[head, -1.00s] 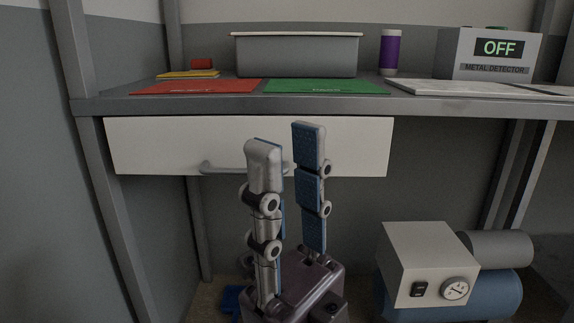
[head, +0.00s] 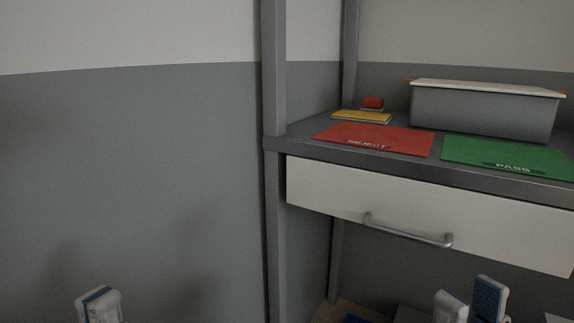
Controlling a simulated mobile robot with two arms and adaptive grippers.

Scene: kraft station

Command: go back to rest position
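My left gripper (head: 99,304) shows only its fingertips at the bottom left edge of the head view, in front of the grey wall. The rest of it is below the frame, and I cannot tell how far its fingers are apart. My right gripper (head: 470,302) shows two blue-padded fingertips at the bottom right, below the drawer. There is a gap between these fingertips and nothing is seen between them. Both grippers are apart from the bench and the drawer handle (head: 408,234).
The bench carries a red REJECT mat (head: 375,137), a green PASS mat (head: 508,158), a grey bin (head: 482,112), a yellow pad (head: 361,117) and a small red object (head: 372,102). The white drawer (head: 330,200) looks shut. A metal post (head: 273,80) stands at the bench's left end. Left of it is bare wall.

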